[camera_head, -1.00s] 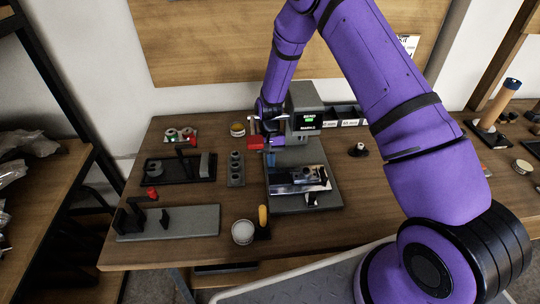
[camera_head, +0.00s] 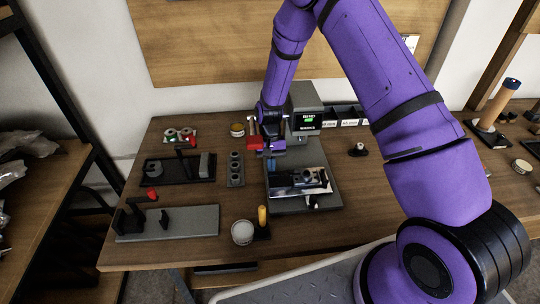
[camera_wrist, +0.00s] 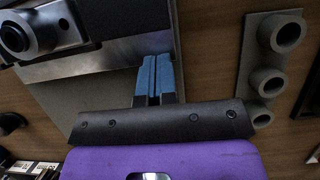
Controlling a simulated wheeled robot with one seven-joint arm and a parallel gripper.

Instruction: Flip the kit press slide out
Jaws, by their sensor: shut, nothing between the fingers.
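The kit press (camera_head: 304,122) is a grey machine with a small lit display, at the back of the table. A shiny metal slide plate (camera_head: 285,192) with a dark block on it lies over the press's grey base (camera_head: 328,204). The plate and block also show at the upper left of the wrist view (camera_wrist: 110,50). A red part (camera_head: 255,143) sits at the press's left side, beside my wrist. My gripper (camera_head: 271,164) points down over the back left of the base. Its blue fingertips (camera_wrist: 155,72) are together and empty; contact with the plate cannot be told.
A grey holder with several cups (camera_head: 236,170) stands close left of the press. Black and grey fixtures (camera_head: 185,221) fill the table's left. A white jar (camera_head: 243,232) and yellow-handled tool (camera_head: 263,218) stand in front. A small black knob (camera_head: 358,150) is at right, with bare wood around it.

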